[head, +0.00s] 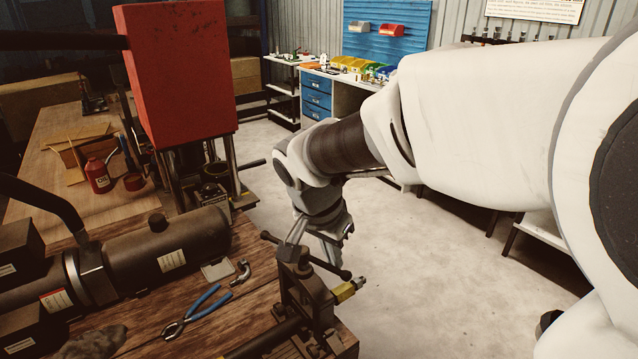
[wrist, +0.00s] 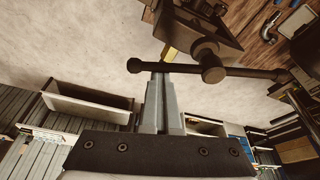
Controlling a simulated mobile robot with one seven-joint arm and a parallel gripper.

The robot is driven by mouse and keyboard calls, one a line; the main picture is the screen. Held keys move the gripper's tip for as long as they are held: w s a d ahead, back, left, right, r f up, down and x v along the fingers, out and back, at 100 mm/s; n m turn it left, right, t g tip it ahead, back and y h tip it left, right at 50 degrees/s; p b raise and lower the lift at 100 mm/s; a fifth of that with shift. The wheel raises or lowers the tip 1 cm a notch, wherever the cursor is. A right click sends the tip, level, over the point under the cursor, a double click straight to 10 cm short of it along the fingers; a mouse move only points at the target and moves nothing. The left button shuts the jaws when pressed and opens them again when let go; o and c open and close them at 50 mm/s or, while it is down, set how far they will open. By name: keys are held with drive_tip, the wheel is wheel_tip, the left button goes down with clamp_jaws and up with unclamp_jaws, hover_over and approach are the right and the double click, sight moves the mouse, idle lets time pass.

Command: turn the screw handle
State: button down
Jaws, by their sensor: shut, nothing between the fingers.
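The screw handle is a dark bar with a ball at each end, passing through a round hub on top of the crimper (head: 305,297). In the head view the bar (head: 331,268) slopes down to the right. In the wrist view the handle (wrist: 245,72) runs almost level across the picture, its hub right of my fingers. My gripper (wrist: 161,76) is shut and empty. Its fingertips are at the bar's left part in that view, close to it; I cannot tell whether they touch. In the head view my gripper hangs just behind the handle, and its fingertips are hard to make out.
The crimper stands at the right edge of a wooden bench (head: 245,290). Blue-handled pliers (head: 197,310), a hose fitting (head: 241,272) and a dark cylinder (head: 160,250) lie left of it. A red press (head: 180,75) stands behind. Open concrete floor (head: 430,260) lies right.

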drive_tip(key=shift+s+f, duration=0.1)
drive_tip(key=shift+f, duration=0.15)
